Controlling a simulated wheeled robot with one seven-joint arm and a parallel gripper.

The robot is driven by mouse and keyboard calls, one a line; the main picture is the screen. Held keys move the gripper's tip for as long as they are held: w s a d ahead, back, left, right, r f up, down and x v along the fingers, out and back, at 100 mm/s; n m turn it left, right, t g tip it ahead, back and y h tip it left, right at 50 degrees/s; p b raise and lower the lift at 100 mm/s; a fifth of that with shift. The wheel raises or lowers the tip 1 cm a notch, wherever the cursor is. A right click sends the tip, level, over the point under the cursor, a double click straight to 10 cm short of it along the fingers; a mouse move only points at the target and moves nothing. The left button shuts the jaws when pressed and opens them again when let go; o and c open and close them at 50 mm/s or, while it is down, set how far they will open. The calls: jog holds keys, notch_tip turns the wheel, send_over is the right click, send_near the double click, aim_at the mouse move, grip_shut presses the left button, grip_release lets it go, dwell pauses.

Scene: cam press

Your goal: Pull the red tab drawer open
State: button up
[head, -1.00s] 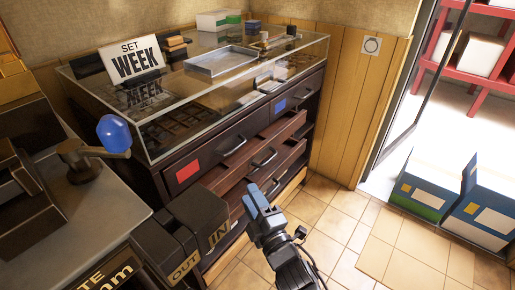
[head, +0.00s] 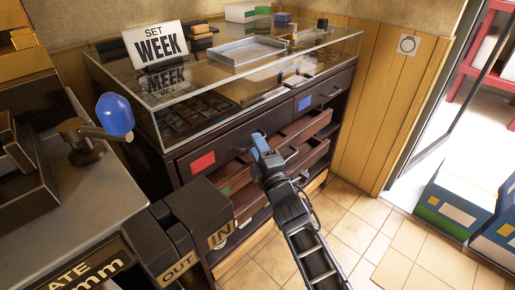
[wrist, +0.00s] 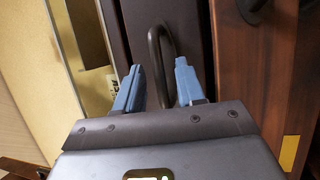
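The red tab (head: 203,162) is on the left end of a dark drawer front (head: 230,149) under the glass counter. That drawer appears shut, flush with the cabinet. My gripper (head: 259,146) is at the middle of this front, over its handle, which it largely hides in the head view. In the wrist view the dark looped handle (wrist: 162,42) stands between the two blue fingertips of my gripper (wrist: 158,82). The fingers are apart, with gaps beside the handle, so they do not appear closed on it.
Brown drawers (head: 312,154) below stick out partway, close to my gripper. A drawer with a blue tab (head: 305,102) is to the right. The IN/OUT box (head: 200,215) and a grey bench with a blue-knobbed lever (head: 115,114) are at left. Tiled floor (head: 345,205) is free at right.

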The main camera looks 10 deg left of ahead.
jog(key=shift+a, duration=0.1)
jog(key=shift+c, duration=0.4)
grip_shut()
